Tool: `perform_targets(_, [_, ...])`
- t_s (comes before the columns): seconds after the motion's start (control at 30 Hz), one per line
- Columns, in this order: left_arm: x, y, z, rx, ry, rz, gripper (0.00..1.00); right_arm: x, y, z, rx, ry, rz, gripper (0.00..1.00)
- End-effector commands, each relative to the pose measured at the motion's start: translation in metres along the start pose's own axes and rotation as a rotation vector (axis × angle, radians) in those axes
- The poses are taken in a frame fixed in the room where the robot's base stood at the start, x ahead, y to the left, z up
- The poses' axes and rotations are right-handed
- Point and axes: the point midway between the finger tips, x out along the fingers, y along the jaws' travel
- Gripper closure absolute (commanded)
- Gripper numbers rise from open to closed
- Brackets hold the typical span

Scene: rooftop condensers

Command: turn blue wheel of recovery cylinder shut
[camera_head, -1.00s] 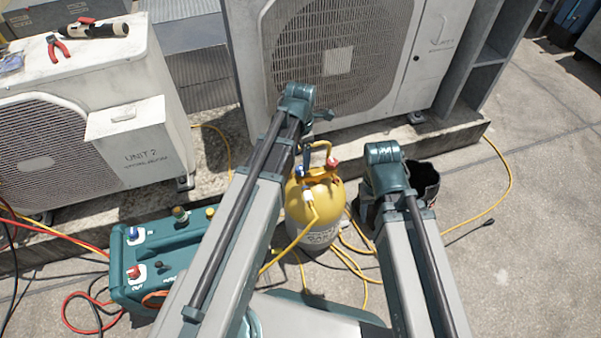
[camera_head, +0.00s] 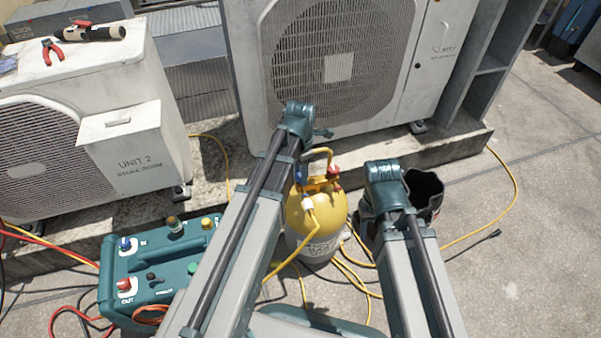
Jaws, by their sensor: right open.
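The yellow recovery cylinder (camera_head: 328,207) stands upright on the roof floor, between my two arms in the picture. A small blue part, which looks like its blue wheel (camera_head: 303,172), shows at the left of its top, partly hidden by my left arm. A red wheel (camera_head: 334,171) is at the right of its top. A yellow hose arches above it and another runs down its front. My left arm crosses in front of the cylinder's left side, and my right arm rises to its right.
A teal recovery machine (camera_head: 140,262) with blue and red knobs stands at left. A large condenser (camera_head: 255,110) is behind the cylinder, and Unit 2 (camera_head: 120,160) is at left. A dark bucket (camera_head: 427,190) stands at right.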

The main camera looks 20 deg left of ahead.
Motion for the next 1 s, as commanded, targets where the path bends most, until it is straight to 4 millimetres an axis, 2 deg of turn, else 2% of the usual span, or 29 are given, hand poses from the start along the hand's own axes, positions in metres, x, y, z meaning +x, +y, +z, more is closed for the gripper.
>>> perform_targets(0.03, [0.0000,0.0000,0.0000,0.000,0.000,0.000,0.82,0.0000,0.0000,0.0000,0.000,0.000,0.000,0.50])
perform_targets(0.13, [0.0000,0.0000,0.0000,0.000,0.000,0.000,1.00,0.0000,0.0000,0.0000,0.000,0.000,0.000,0.50])
perform_targets(0.37, [0.0001,0.0000,0.0000,0.010,0.000,0.000,1.00,0.0001,0.0000,0.0000,0.000,0.000,0.000,0.50])
perform_targets(0.57, [0.0001,0.0002,0.0000,0.084,0.000,0.000,1.00,0.0001,0.0000,0.0000,0.000,0.000,0.000,0.50])
perform_targets(1.0, [0.0001,0.0010,0.0002,0.467,0.000,0.000,1.00,0.0001,0.0000,0.0000,0.000,0.000,0.000,0.50])
